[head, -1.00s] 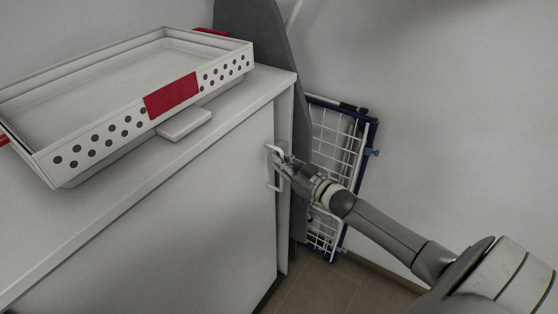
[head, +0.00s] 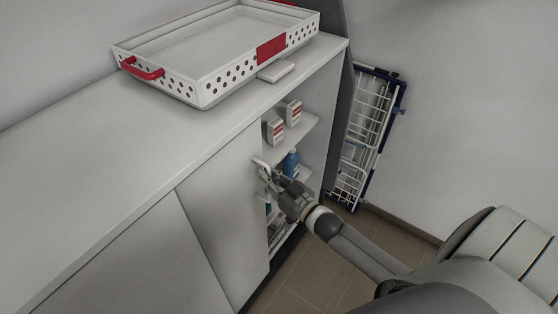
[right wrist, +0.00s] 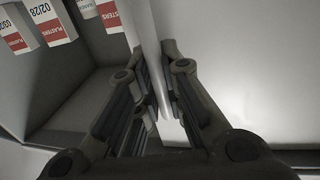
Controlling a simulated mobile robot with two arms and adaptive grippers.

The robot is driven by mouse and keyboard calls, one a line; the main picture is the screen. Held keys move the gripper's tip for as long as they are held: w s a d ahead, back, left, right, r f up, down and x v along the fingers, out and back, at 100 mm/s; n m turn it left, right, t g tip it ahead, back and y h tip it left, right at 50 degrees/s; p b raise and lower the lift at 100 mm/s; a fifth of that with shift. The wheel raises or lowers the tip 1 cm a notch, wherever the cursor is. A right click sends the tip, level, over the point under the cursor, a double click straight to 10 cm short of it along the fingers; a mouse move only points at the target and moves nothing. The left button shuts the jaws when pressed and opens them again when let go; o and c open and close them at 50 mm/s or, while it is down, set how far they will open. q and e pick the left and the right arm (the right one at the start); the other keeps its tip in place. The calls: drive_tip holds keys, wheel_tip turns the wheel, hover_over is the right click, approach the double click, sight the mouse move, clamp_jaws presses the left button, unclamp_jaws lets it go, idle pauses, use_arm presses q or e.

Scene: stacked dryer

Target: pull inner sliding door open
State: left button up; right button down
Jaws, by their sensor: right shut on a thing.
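The white inner sliding door (head: 222,203) of the cabinet stands partly open, with shelves showing to the right of its edge. Its pale bar handle (head: 262,164) is at the door's right edge. My right gripper (head: 268,178) is at this handle. In the right wrist view, my right gripper (right wrist: 153,100) has its fingers on both sides of the handle bar (right wrist: 150,62) and is shut on it. My left gripper is not in view.
Shelves inside hold white and red plaster boxes (head: 275,131) and a blue bottle (head: 291,163). A white tray (head: 190,75) with red handles sits on the cabinet top (head: 90,150). A folded drying rack (head: 366,135) leans at the right wall. Tiled floor (head: 310,275) lies in front.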

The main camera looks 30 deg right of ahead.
sight(214, 207)
drive_tip(key=s+a, duration=0.1)
drive_tip(key=a, duration=0.1)
drive_tip(key=s+a+p, duration=0.1)
drive_tip(key=a, duration=0.2)
drive_tip(key=s+a, duration=0.1)
drive_tip(key=a, duration=0.2)
drive_tip(key=shift+s+r+p, duration=0.15)
drive_tip(key=shift+s+p, duration=0.05)
drive_tip(key=shift+p, duration=0.1)
drive_tip(key=s+a, duration=0.1)
drive_tip(key=a, duration=0.1)
drive_tip(key=s+a, duration=0.1)
drive_tip(key=a, duration=0.1)
drive_tip(key=s+a+p, duration=0.1)
drive_tip(key=a, duration=0.2)
drive_tip(key=shift+a, duration=0.1)
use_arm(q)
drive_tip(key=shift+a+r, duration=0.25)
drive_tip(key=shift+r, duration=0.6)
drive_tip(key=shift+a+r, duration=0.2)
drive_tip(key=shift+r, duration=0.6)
use_arm(e)
drive_tip(key=shift+s+a, duration=0.15)
drive_tip(key=shift+a, duration=0.3)
